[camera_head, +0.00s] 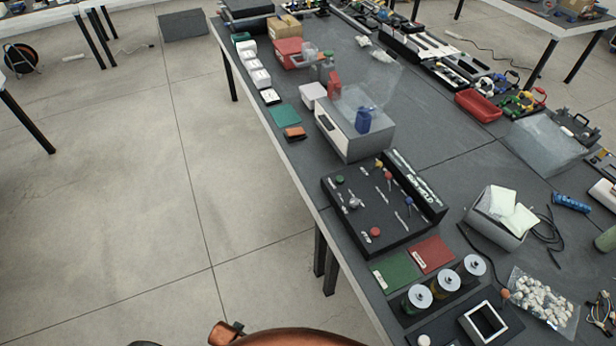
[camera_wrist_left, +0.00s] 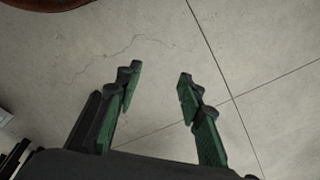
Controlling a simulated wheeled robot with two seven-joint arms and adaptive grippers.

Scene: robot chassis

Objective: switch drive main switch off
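A black control panel (camera_head: 338,206) with a raised lettered back strip (camera_head: 414,187) lies on the dark table. It carries a green button (camera_head: 340,179), a silver switch (camera_head: 354,202), a red button (camera_head: 376,232) and levers with yellow (camera_head: 379,163), red (camera_head: 388,176) and blue (camera_head: 408,201) tips. The labels are too small to read, so I cannot tell which control is the drive main switch, or its position. My left gripper (camera_wrist_left: 160,72) is open and empty above the bare floor in the left wrist view, away from the panel. My right gripper is not in view.
Behind the panel stands a grey-white box (camera_head: 345,135) with a blue item on top. Green (camera_head: 396,272) and red (camera_head: 431,254) cards and several silver-topped jars (camera_head: 419,296) lie in front of it. A grey bin (camera_head: 495,215) stands right. The floor (camera_head: 130,200) left of the table is clear.

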